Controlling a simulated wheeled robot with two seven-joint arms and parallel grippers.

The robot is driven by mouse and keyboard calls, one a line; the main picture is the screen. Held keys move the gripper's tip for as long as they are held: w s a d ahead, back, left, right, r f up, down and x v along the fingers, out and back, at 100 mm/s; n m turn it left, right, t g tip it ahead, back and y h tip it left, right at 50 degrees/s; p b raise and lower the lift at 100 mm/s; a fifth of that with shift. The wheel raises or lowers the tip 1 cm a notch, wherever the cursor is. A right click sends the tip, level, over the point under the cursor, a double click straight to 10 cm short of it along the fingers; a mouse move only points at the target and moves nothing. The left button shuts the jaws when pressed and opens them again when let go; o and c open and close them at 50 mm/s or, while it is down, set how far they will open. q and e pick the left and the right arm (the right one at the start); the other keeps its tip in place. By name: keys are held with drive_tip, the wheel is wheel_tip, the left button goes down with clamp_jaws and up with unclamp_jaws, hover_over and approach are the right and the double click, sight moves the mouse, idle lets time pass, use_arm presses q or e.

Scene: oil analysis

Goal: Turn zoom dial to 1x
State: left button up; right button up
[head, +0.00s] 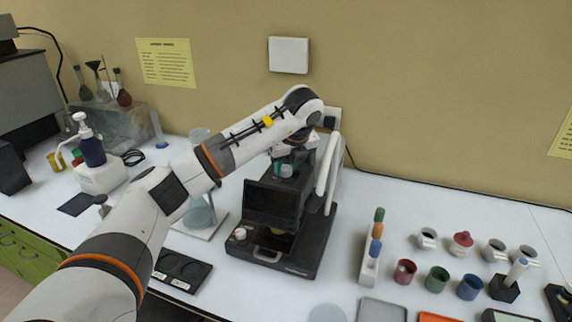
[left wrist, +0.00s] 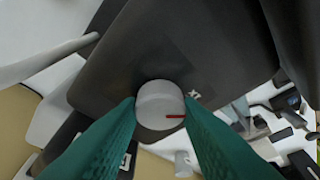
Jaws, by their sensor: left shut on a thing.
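The zoom dial (left wrist: 158,97) is a round white knob with a red mark, on a dark housing, in the middle of the left wrist view. Its red mark points to the right side of the picture. A small white "1x" label (left wrist: 194,94) lies on the housing just right of the dial. My left gripper (left wrist: 160,106) has its teal fingers on either side of the dial and is shut on it. My right gripper is not in view.
Another white knob (head: 239,233) is on the instrument's base. A rack with coloured vials (head: 372,262) and several small cups, such as a green one (head: 437,279), stand to the right. A black tray (head: 182,270) lies to the left. The wall is close behind.

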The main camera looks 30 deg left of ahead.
use_arm(q)
drive_tip(key=o, duration=1)
drive_tip(key=shift+r, duration=0.1)
drive_tip(key=shift+d+r, duration=0.1)
drive_tip(key=shift+r, duration=0.05)
drive_tip(key=v, duration=1.1)
drive_tip(key=shift+s+d+r, duration=0.1)
drive_tip(key=shift+r, duration=0.2)
